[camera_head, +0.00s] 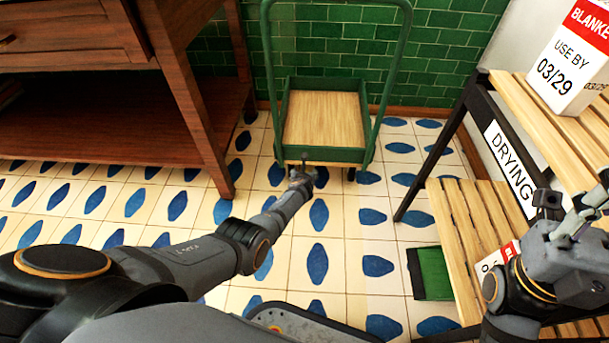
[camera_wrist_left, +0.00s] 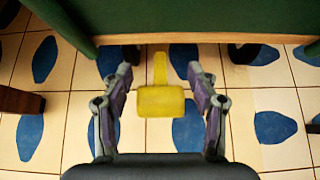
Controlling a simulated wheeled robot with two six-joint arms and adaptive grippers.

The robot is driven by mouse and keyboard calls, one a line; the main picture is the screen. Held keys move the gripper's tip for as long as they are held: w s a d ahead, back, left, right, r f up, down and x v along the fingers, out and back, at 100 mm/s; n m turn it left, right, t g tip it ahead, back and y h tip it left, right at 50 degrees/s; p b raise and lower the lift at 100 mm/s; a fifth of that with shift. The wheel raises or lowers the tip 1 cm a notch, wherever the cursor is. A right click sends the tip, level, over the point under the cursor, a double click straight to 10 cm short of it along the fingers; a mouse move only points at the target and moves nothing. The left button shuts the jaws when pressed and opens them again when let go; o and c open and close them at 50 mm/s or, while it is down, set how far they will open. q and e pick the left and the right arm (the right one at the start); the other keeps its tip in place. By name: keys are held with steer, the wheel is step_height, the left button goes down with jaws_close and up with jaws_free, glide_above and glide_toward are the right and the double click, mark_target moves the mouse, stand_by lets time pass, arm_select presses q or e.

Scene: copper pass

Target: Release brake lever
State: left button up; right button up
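The brake lever (camera_wrist_left: 160,98) is a yellow pedal with a narrow stem, below the green edge of a cart in the left wrist view. The cart (camera_head: 322,120) has a green frame, a tall green handle and a wooden bed; it stands against the tiled wall. My left gripper (camera_head: 303,174) reaches low to the cart's near edge. In the left wrist view its fingers (camera_wrist_left: 160,88) are open, one on each side of the yellow pedal, with gaps visible. The pedal is not clearly visible in the head view. My right gripper (camera_head: 575,205) is raised at the right, apparently open and empty.
A wooden table (camera_head: 180,75) with a lower shelf stands at the left. A slatted rack with a DRYING sign (camera_head: 509,168) stands at the right, bearing a white box (camera_head: 568,70). A green object (camera_head: 433,272) lies by the rack. Tiled floor is clear around the cart's front.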

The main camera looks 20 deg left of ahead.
arm_select(q)
steer(key=shift+s+f, duration=0.2)
steer(key=shift+f, duration=0.05)
steer(key=shift+s+d, duration=0.1)
steer(key=shift+s+r, duration=0.15)
steer(key=shift+s, duration=0.05)
steer(key=v, duration=1.1)
steer(key=shift+r, duration=0.25)
